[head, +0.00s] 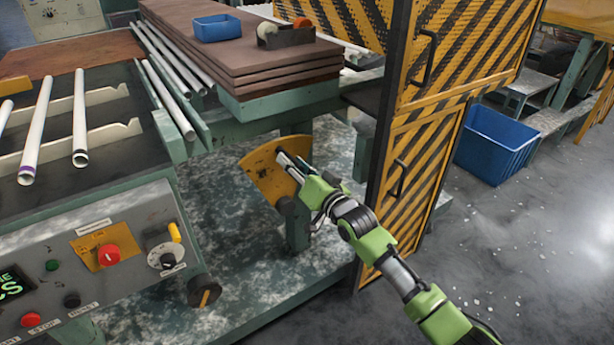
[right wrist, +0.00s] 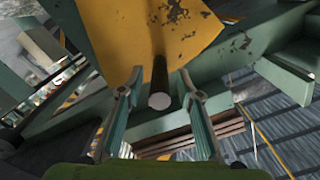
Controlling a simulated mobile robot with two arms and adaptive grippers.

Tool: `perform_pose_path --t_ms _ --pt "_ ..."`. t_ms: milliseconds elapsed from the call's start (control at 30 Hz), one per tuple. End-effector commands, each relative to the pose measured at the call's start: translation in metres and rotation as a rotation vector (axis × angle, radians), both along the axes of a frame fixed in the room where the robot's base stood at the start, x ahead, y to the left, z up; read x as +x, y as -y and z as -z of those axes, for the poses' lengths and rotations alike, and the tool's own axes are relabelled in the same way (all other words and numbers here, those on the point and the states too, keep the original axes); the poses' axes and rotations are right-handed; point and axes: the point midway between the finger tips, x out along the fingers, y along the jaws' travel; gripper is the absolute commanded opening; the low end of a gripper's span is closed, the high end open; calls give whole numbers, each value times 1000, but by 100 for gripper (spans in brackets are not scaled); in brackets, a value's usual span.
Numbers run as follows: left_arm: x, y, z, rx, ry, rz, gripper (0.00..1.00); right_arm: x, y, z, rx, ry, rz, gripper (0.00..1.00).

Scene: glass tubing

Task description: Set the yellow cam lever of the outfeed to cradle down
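The yellow cam lever (head: 262,175) is a worn, fan-shaped yellow plate on the green machine leg, left of the striped guard in the head view. In the right wrist view the yellow plate (right wrist: 150,30) fills the top, and a dark rod with a pale round end (right wrist: 159,98) sticks out from it. My right gripper (head: 285,160) is in front of the plate. Its two fingers (right wrist: 160,78) stand apart on either side of the rod, with a visible gap at each side. The gripper hides part of the lever in the head view. My left gripper is out of view.
A yellow-black striped guard (head: 440,95) stands close to the right of my right arm. The control panel (head: 130,255) with red knobs is at the lower left. White tubes (head: 79,120) lie on the rack. A blue bin (head: 495,145) stands on the floor.

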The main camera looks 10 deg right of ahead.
Motion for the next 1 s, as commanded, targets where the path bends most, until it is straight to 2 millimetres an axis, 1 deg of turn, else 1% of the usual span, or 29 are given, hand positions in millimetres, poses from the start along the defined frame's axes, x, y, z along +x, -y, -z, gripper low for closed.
perform_pose_path --t_ms 33,200,300,400,600,1000 --pt "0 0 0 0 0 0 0 -11 4 2 -2 -2 0 33" --pt "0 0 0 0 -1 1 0 -40 15 1 -2 -2 1 33" --pt "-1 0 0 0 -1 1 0 -54 20 1 -1 -1 0 33" --pt "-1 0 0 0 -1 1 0 -64 24 1 -1 0 1 33" --pt "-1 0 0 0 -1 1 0 -71 26 0 -1 0 1 33" --pt "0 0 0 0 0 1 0 -71 26 0 -2 -2 0 33"
